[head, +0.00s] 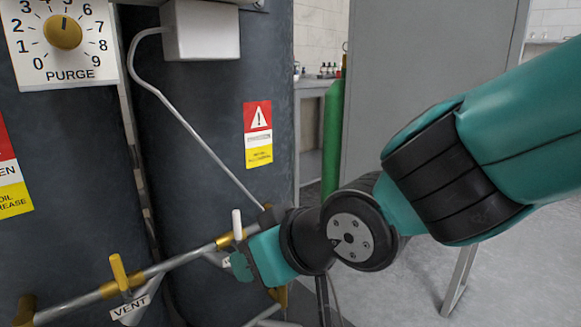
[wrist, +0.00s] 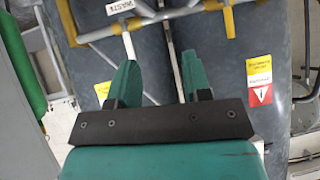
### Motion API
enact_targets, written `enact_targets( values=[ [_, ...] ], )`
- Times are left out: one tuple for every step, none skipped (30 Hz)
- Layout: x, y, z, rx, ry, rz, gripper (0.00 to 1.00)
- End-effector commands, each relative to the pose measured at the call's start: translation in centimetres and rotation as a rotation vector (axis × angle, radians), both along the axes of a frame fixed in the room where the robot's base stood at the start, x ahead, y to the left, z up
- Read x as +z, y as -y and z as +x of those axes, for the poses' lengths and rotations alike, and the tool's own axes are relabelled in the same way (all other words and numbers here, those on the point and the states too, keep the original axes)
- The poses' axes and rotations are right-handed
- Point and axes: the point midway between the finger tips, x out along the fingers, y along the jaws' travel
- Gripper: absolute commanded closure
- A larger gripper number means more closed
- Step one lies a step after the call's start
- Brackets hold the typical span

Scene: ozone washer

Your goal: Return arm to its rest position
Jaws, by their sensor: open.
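My teal arm comes in from the right in the head view. My gripper (head: 236,264) is in front of the pipe with the valves, close to a white valve handle (head: 237,225). The wrist view shows my gripper (wrist: 160,68) open, with its two teal fingers apart and nothing held between them. The white handle (wrist: 128,46) appears just beyond the left fingertip there; I cannot tell whether they touch.
Dark grey tanks (head: 210,110) stand behind the pipe (head: 165,266). A yellow valve handle (head: 118,272) with a VENT tag (head: 130,308) is at the left. A purge dial (head: 63,32) is above. A green cylinder (head: 332,135) stands behind. Open floor (head: 405,285) lies at the right.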

Motion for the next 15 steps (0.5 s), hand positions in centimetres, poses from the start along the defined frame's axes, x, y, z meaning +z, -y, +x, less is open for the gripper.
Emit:
enact_targets(
  values=[
    [-0.1,1.8,0.0,-0.019,-0.039,-0.021,0.55],
    [-0.2,2.8,-0.2,-0.027,-0.067,-0.035,0.55],
    [-0.4,4.1,-0.5,-0.034,-0.105,-0.055,0.55],
    [-0.5,5.1,-0.8,-0.04,-0.133,-0.069,0.55],
    [-0.6,6.1,-1.2,-0.044,-0.163,-0.085,0.55],
    [-0.8,7.4,-1.7,-0.049,-0.202,-0.104,0.55],
    [-0.9,8.4,-2.2,-0.052,-0.231,-0.118,0.55],
    [-1.0,9.4,-2.8,-0.055,-0.263,-0.133,0.55],
    [-1.1,10.7,-3.6,-0.057,-0.304,-0.151,0.55],
    [-1.2,11.6,-4.2,-0.058,-0.334,-0.164,0.55],
    [-1.2,12.6,-4.9,-0.057,-0.364,-0.177,0.55],
    [-1.3,13.7,-5.9,-0.055,-0.404,-0.195,0.55],
    [-1.4,14.6,-6.6,-0.054,-0.433,-0.208,0.55],
    [-1.4,15.4,-7.4,-0.051,-0.463,-0.22,0.55],
    [-1.4,16.4,-8.5,-0.047,-0.5,-0.235,0.55]
  ],
)
